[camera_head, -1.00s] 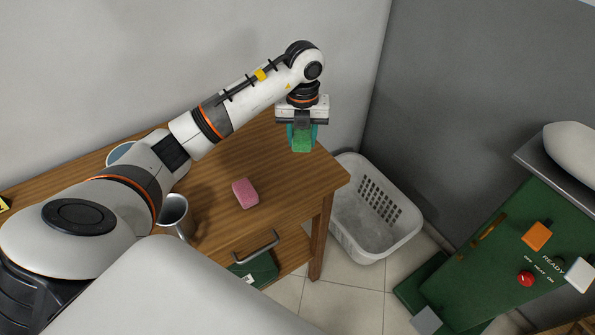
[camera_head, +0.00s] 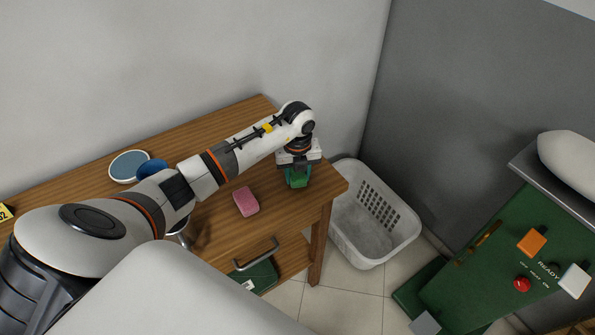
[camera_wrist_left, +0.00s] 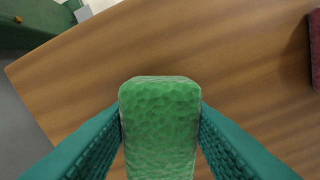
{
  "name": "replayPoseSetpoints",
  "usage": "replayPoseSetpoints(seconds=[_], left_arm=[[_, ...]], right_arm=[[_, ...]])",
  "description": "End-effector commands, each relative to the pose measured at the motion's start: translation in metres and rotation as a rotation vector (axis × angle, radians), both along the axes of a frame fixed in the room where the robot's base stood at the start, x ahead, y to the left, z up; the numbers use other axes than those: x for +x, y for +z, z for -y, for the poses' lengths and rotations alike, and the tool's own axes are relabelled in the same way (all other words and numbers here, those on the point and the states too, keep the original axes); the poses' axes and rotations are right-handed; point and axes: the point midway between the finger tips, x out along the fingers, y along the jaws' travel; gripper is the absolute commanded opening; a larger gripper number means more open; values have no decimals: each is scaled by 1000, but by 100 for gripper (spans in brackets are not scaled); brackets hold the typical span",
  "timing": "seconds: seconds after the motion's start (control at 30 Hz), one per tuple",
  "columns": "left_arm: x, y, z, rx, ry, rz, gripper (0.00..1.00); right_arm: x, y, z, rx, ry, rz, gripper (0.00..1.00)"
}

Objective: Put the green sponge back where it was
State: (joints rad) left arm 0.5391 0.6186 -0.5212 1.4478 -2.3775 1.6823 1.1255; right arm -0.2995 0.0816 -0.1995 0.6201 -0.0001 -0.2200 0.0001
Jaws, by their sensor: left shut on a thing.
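The green sponge (camera_head: 297,179) is between the fingers of my left gripper (camera_head: 296,176), near the right end of the wooden table (camera_head: 222,238). In the left wrist view, the sponge (camera_wrist_left: 160,125) fills the gap between the two teal fingers, which press on its sides. Wooden tabletop lies below it. I cannot tell whether the sponge touches the table. My right gripper is not in view.
A pink sponge (camera_head: 246,201) lies on the table left of the gripper. A blue-and-white dish (camera_head: 129,166), a blue round thing (camera_head: 152,169) and a partly hidden metal cup (camera_head: 181,237) are further left. A white basket (camera_head: 372,245) stands right of the table.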

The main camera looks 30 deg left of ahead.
Motion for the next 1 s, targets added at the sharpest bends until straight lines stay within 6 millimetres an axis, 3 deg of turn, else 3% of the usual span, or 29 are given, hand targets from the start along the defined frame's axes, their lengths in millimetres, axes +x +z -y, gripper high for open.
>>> replayPoseSetpoints(seconds=[0.27,0.3,0.43,0.8,1.0], left_arm=[[0,-3,0,1,0,1,19],[0,-3,0,0,0,1,42],[0,-2,0,0,0,1,62],[1,4,0,0,0,3,62],[2,36,-1,2,0,8,62]], right_arm=[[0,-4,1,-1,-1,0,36],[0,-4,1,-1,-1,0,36],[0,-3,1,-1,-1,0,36],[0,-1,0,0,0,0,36],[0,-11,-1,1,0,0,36]])
